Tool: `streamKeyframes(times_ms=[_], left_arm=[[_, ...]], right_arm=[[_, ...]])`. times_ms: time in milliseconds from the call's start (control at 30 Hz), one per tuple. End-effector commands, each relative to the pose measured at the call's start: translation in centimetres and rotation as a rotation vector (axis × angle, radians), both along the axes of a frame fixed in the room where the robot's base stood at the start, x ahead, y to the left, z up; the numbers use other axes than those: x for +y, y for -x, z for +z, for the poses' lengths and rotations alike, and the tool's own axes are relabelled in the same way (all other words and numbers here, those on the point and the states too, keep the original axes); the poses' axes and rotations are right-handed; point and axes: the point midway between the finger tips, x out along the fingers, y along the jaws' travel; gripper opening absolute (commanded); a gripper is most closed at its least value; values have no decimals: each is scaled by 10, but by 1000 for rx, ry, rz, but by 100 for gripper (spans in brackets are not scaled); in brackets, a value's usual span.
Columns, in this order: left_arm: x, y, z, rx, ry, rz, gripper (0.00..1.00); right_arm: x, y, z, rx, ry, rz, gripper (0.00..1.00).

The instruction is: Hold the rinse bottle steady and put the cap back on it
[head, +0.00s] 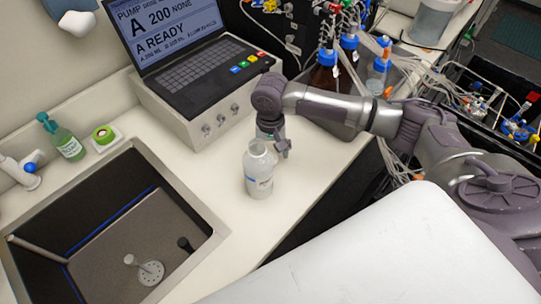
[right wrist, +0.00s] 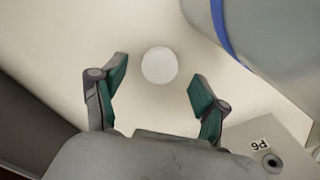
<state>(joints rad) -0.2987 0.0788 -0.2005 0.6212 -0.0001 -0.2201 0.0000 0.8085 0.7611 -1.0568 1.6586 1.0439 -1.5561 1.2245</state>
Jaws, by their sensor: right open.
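The white rinse bottle (head: 259,170) stands upright on the counter, its neck open and uncapped in the head view. My right gripper (head: 273,145) is just behind it, pointing down. In the right wrist view my right gripper (right wrist: 155,90) is open, its two fingers apart and empty. A round white disc, which looks like the cap (right wrist: 159,65), lies on the counter just beyond and between the fingertips. The cap is hidden in the head view. A pale rounded body with a blue band, probably the bottle (right wrist: 265,35), is close on the upper right. My left gripper is not in view.
A pump box (head: 205,122) with a laptop (head: 190,70) stands behind. Capped brown bottles (head: 324,78) stand beyond my right arm.

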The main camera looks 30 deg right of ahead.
Motion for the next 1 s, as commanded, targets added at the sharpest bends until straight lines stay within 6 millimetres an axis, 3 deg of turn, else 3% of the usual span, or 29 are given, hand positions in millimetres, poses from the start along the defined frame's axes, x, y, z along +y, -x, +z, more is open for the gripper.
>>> streamKeyframes(times_ms=[200,533,800,1000], left_arm=[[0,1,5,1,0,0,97],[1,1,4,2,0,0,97],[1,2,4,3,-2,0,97],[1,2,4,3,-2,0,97]], right_arm=[[0,0,-20,-1,0,1,73],[0,0,-20,-1,0,1,73],[0,0,-20,-1,0,1,29],[-1,0,-20,-1,0,1,29]])
